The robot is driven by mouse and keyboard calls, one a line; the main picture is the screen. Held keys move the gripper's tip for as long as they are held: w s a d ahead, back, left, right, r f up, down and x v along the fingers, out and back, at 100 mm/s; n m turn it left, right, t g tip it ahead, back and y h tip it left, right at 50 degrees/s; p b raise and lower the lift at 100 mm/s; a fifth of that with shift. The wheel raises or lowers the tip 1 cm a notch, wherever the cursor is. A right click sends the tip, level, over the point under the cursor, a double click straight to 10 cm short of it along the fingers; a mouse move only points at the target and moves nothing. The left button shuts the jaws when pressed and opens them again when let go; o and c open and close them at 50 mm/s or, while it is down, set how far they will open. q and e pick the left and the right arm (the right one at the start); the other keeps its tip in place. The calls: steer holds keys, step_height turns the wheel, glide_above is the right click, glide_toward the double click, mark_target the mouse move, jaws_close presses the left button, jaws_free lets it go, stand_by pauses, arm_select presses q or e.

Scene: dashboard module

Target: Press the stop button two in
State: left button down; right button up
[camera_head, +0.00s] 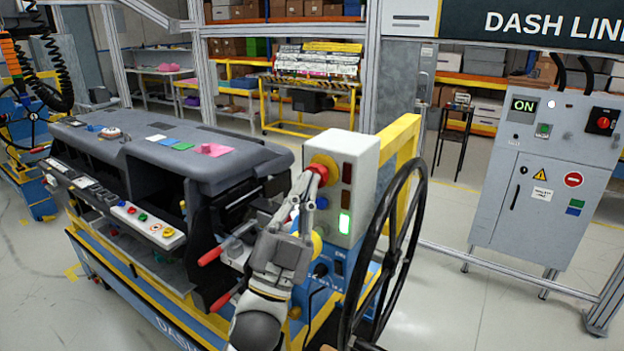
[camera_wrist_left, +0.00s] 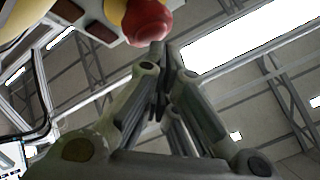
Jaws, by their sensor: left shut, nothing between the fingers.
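A red stop button (camera_head: 318,170) on a yellow base (camera_head: 325,161) sits near the top of the white control box (camera_head: 352,150), on the side facing my left arm. My left gripper (camera_head: 308,188) is shut and empty, its fingertips just below the red button. In the left wrist view the red button (camera_wrist_left: 147,22) is right at the tips of the closed fingers (camera_wrist_left: 158,50). I cannot tell whether they touch it or how far in the button is. My right gripper is not in view.
A big black handwheel (camera_head: 387,262) stands close to the right of the box. The dashboard module (camera_head: 170,150) lies to the left, with red-handled levers (camera_head: 210,256) near my arm. A grey cabinet (camera_head: 545,175) with its own red button (camera_head: 603,122) stands farther right.

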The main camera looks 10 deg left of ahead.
arm_select(q)
steer(key=shift+w+d, duration=0.1)
steer(key=shift+w, duration=0.2)
stand_by(0.7)
steer(key=shift+r, duration=0.3)
stand_by(0.6)
steer(key=shift+s+f, duration=0.1)
steer(key=shift+f, duration=0.05)
steer(key=shift+s+f, duration=0.2)
steer(key=shift+f, duration=0.05)
steer(key=shift+s, duration=0.1)
steer(key=s, duration=0.1)
steer(key=s+a, duration=0.1)
steer(key=s, duration=0.1)
steer(key=s+a, duration=0.1)
steer(key=shift+s+p, duration=0.3)
steer(key=shift+s, duration=0.05)
steer(key=shift+f, duration=0.1)
stand_by(0.7)
